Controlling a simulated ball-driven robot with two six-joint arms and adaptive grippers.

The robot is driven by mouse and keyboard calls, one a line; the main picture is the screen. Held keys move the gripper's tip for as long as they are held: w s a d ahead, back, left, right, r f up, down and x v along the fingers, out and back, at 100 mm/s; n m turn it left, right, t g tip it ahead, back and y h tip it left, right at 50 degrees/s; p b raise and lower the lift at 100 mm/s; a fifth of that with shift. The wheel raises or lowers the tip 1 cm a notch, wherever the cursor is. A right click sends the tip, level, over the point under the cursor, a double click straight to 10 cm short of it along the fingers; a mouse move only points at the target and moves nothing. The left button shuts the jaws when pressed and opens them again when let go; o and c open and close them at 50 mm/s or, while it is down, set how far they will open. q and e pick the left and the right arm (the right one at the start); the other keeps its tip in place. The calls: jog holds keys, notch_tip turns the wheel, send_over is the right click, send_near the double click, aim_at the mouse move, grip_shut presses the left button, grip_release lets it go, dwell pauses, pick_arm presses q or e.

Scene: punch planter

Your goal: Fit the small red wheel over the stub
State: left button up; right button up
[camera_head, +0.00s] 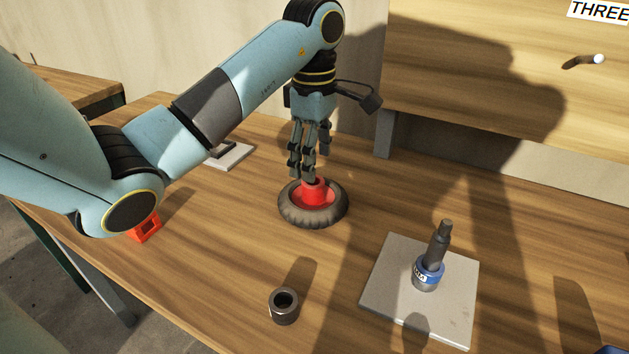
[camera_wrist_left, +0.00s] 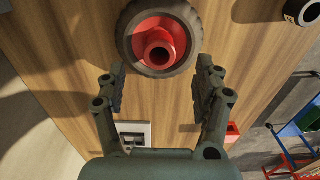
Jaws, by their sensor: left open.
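The small red wheel (camera_head: 335,196) has a red hub with a raised hollow boss and a dark tyre. It lies flat on the wooden table, and it also shows at the top of the left wrist view (camera_wrist_left: 178,28). My left gripper (camera_head: 310,168) points down at the wheel's back edge, close to the red boss. In the left wrist view its two fingers (camera_wrist_left: 160,86) are spread with nothing between them. A short pale-tipped stub (camera_head: 597,59) sticks out of the upright wooden board below the "THREE" label. My right gripper is out of view.
A dark tool with a blue band (camera_head: 429,270) stands on a pale square plate (camera_head: 385,290) at the right. A dark metal ring (camera_head: 284,306) is near the front. A red block (camera_head: 146,230) and a pale pad (camera_head: 237,156) lie to the left.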

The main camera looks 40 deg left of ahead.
aim_at(313, 195)
pick_arm(q)
notch_tip(313, 195, down, 4)
jog(key=shift+a+f+b, duration=0.1)
jog(key=shift+f+b, duration=0.1)
jog(key=shift+b, duration=0.5)
jog(key=shift+f, duration=0.35)
jog(key=shift+c, duration=0.9)
grip_shut()
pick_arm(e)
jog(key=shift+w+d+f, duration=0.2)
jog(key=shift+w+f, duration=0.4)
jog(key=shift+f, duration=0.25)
